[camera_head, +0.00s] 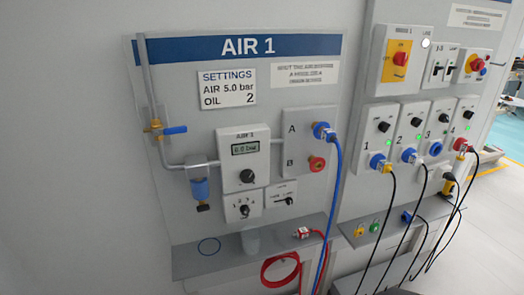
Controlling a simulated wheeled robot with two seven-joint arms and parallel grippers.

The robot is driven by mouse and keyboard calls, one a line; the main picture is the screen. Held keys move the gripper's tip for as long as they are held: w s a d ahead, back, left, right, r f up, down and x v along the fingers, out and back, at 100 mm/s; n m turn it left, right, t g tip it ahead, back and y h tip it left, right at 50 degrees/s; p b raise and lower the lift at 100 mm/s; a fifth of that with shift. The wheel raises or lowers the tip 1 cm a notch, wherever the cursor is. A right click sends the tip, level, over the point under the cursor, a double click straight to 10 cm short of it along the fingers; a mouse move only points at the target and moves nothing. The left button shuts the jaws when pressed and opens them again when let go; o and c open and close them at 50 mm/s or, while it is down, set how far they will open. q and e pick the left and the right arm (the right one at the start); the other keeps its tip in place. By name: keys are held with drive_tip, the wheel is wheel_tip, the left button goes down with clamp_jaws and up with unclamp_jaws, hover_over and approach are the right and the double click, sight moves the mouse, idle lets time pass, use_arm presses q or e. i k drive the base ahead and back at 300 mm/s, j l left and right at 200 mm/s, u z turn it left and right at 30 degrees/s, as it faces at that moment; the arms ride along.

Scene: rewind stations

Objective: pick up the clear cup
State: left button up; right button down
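A faint, translucent shape that looks like the clear cup (252,242) stands on the grey shelf (225,257) below the AIR 1 panel. Its outline is hard to make out against the grey. Neither of my grippers is in view.
A red plug (302,232) with a coiled red hose (281,269) is right of the cup. A blue hose (334,190) hangs from the panel past the shelf's right end. The blue-topped filter (200,187) juts out above the shelf's left part. Black cables hang further right.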

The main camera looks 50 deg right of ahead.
sight(251, 235)
drive_tip(key=z, duration=1.55)
